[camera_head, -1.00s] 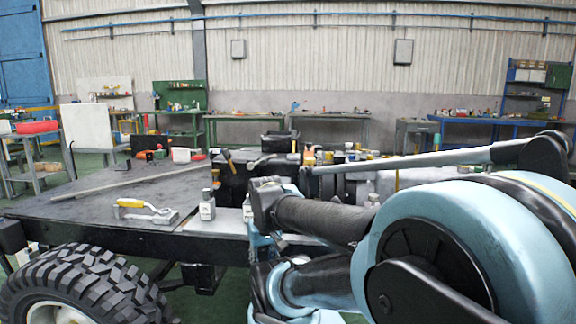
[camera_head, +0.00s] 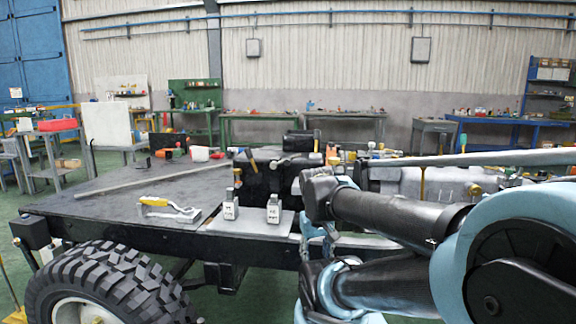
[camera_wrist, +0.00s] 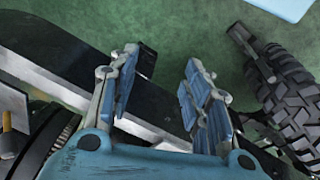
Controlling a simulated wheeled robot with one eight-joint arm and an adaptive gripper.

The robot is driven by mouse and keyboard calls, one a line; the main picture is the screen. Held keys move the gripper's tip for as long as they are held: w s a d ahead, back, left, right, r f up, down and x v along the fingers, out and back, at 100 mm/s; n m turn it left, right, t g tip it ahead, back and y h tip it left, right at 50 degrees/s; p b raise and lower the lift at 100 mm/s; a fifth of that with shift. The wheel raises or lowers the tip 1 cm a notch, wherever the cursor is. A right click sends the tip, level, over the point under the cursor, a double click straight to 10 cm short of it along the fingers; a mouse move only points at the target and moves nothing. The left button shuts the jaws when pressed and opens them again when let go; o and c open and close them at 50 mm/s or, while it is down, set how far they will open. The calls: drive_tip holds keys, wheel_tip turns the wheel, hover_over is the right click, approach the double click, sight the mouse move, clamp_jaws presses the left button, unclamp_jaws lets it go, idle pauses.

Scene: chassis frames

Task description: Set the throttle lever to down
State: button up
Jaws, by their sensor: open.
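Two small grey box-shaped units stand on a light plate at the chassis edge in the head view: a left unit (camera_head: 230,207) and a right unit (camera_head: 273,209). The left one has a short upright stick with a yellowish end (camera_head: 237,177) at or behind it. I cannot tell which part is the throttle lever, nor its position. My gripper (camera_wrist: 162,75) is open and empty in the wrist view, above a dark chassis rail (camera_wrist: 150,128) and the green floor. No lever shows between its fingers. In the head view my arm stands right of the units.
A yellow-handled clamp tool (camera_head: 168,208) lies on the dark chassis deck (camera_head: 120,202), left of the units. A long bar (camera_head: 150,182) lies behind it. A large tyre (camera_head: 100,290) is at front left; a tyre (camera_wrist: 290,95) is right in the wrist view. Engine parts (camera_head: 420,180) fill the right.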

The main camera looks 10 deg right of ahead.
drive_tip(key=w+d+r+n+h, duration=0.2)
drive_tip(key=w+d+r+h, duration=0.15)
drive_tip(key=w+r, duration=0.45)
drive_tip(key=n+t+h, duration=0.1)
drive_tip(key=t+h, duration=0.5)
drive_tip(key=h, duration=0.5)
approach(288, 162)
drive_tip(key=x, duration=0.3)
drive_tip(key=w+x, duration=0.1)
drive_tip(key=x, duration=0.3)
drive_tip(key=a+x, duration=0.1)
drive_tip(key=x, duration=0.3)
drive_tip(key=shift+w+d+f, duration=0.2)
drive_tip(key=shift+w+f, duration=0.05)
drive_tip(key=shift+w, duration=0.1)
drive_tip(key=shift+c, duration=0.5)
